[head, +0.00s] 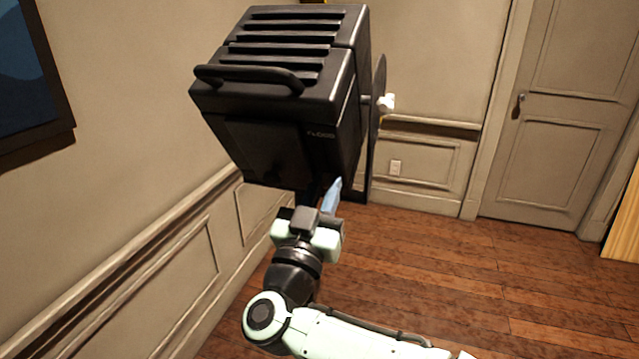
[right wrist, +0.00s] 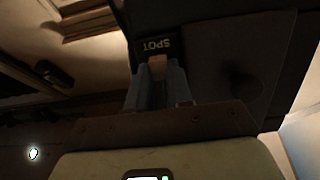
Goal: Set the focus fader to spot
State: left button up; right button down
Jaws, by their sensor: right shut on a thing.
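A large black lamp housing (head: 275,95) with a ribbed top and a front handle stands in the middle of the head view. My right gripper (head: 333,190) is at its lower underside, with blue fingers pointing up. In the right wrist view my right gripper (right wrist: 158,85) is shut on a small tan fader knob (right wrist: 157,66). The knob sits right beside the "SPOT" label (right wrist: 155,45), which reads upside down. Most of the fader is hidden by the fingers and shadow. My left gripper is in neither view.
A panelled wall (head: 150,230) runs along the left, with a dark-framed picture (head: 30,80). A closed door (head: 560,110) is at the back right. The wooden floor (head: 480,280) is clear on the right. A white knob (head: 387,102) sticks out at the lamp's right side.

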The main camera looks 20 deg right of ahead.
jog(key=shift+w+f, duration=0.1)
jog(key=shift+f, duration=0.25)
jog(key=c, duration=1.3)
grip_release()
jog(key=shift+r, duration=0.1)
jog(key=v, duration=1.3)
jog(key=shift+b, duration=0.3)
